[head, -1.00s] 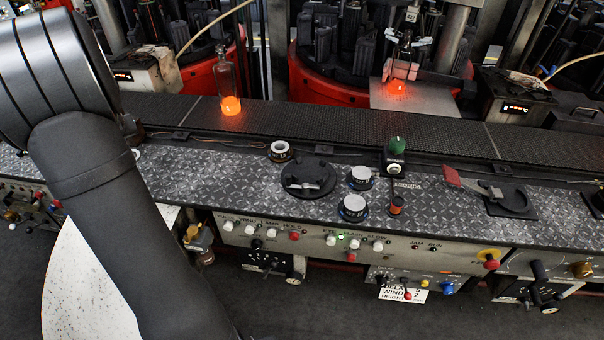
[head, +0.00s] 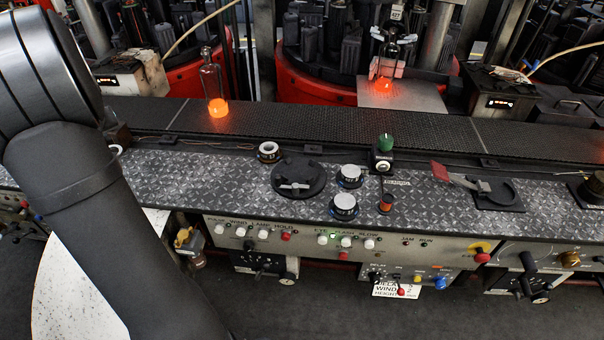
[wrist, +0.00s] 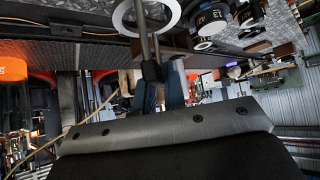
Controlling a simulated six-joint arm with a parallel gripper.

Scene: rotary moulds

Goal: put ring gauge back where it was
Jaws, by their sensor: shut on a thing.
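The ring gauge, a pale ring with an open centre (wrist: 172,14), is at the top of the wrist view, cut off by the frame edge. My gripper (wrist: 147,25) is shut on it, with the narrow fingers reaching up to its rim. In the head view my gripper is hidden behind my arm at the left. A small pale ring edge (head: 116,149) shows just beside my arm there; I cannot tell for sure that it is the same ring.
On the patterned deck (head: 225,190) stand a small white-topped ring (head: 268,151), a black round plate (head: 298,180), two silver-topped round gauges (head: 349,175) (head: 343,206) and a green-knobbed post (head: 384,153). A conveyor (head: 300,128) carries a glowing bottle (head: 215,90) behind.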

